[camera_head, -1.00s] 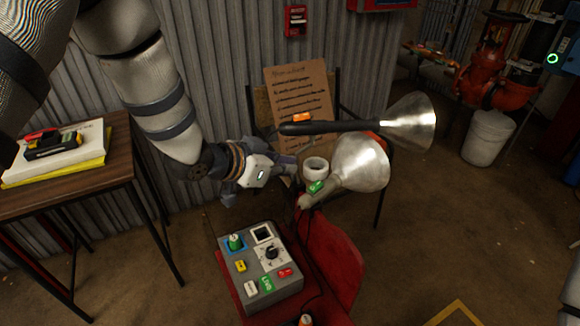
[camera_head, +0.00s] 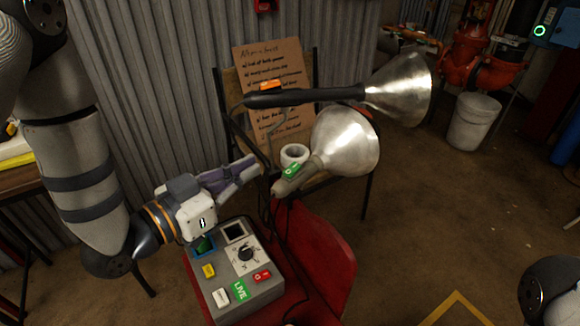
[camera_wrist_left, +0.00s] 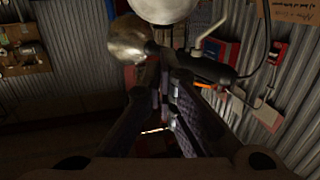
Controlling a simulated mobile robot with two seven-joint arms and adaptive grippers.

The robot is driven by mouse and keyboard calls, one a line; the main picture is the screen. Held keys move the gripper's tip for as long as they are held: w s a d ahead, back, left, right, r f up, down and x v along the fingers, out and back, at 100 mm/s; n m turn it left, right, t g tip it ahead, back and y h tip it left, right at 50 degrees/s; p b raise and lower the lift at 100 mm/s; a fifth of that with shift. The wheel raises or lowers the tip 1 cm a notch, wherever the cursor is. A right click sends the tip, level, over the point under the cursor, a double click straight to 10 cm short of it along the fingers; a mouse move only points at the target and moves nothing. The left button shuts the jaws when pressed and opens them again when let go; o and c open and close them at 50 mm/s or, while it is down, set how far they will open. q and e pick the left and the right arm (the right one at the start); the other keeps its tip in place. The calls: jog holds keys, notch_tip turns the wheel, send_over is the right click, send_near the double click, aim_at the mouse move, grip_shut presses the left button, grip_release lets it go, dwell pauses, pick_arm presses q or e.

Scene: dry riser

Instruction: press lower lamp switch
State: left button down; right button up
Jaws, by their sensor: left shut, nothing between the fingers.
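The lower lamp (camera_head: 345,140) has a wide silver reflector and a grey handle pointing down-left. Its green switch (camera_head: 291,170) sits on the handle. The upper lamp (camera_head: 398,88) has a black handle with an orange switch (camera_head: 270,86). My left gripper (camera_head: 256,165) is shut and empty, just left of the lower lamp's handle end, its fingers pointing up-right; a small gap seems to remain, but contact is hard to judge. In the left wrist view the shut fingers (camera_wrist_left: 168,75) point toward the lamps, and the green switch cannot be made out. My right gripper is out of view.
A grey control box (camera_head: 240,270) with a knob and coloured labels stands below my left wrist on a red seat (camera_head: 325,265). A white tape roll (camera_head: 294,154) and a cardboard sign (camera_head: 290,60) are behind the lamps. Open floor lies to the right.

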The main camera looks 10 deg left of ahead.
pick_arm(q)
send_over(289, 176)
jog(key=s, duration=0.1)
jog(key=shift+a+f+b, duration=0.25)
jog(key=shift+b, duration=0.05)
jog(key=f, duration=0.2)
jog(key=shift+w+d+f+b, duration=0.25)
jog(key=shift+w+f+b, duration=0.05)
jog(key=shift+w, duration=0.1)
jog(key=shift+w+f, duration=0.1)
jog(key=shift+f, duration=0.55)
